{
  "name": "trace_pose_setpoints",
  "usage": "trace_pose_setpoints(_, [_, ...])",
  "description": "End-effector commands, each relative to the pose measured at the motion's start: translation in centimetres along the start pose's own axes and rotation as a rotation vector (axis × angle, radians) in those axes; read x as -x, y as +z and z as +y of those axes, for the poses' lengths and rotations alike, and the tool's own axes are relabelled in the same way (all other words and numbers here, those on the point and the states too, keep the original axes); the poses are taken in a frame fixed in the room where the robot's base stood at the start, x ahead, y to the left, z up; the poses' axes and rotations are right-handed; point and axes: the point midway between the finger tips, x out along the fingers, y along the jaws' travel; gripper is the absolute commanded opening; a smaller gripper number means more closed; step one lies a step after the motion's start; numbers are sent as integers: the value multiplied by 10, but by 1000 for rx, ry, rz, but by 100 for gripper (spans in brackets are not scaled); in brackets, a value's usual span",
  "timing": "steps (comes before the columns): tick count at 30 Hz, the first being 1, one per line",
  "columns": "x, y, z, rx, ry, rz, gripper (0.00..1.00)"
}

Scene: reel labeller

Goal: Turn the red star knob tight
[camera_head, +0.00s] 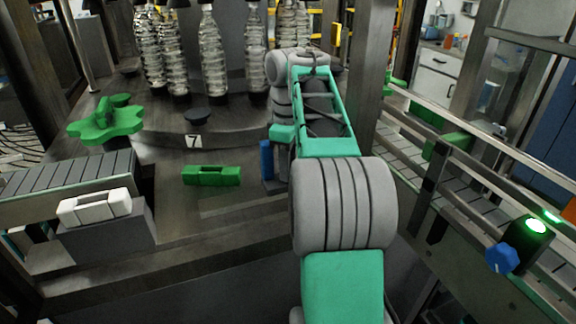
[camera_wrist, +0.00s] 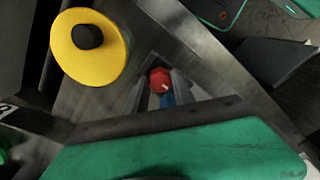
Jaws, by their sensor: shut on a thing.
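The red star knob (camera_wrist: 160,80) shows small in the middle of the wrist view, with a pale mark on its face and a blue part just below it. My gripper (camera_wrist: 164,88) is shut on the knob, with its grey fingers at either side. The exact finger contact is too small to make out. In the head view my arm reaches forward, and the knob and fingertips are hidden behind it.
A conveyor rail (camera_head: 470,185) runs along the right.

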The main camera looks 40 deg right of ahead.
Motion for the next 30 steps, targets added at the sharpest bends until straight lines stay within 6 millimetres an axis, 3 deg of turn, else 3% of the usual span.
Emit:
trace_pose_setpoints(2, [0,0,0,-2,-1,-1,0])
trace_pose_setpoints(3, [0,0,0,-2,-1,-1,33])
trace_pose_setpoints(10, [0,0,0,-1,-1,0,52])
trace_pose_setpoints(19, [6,0,0,0,0,0,52])
trace_pose_setpoints(30, [72,0,0,-1,-1,-1,52])
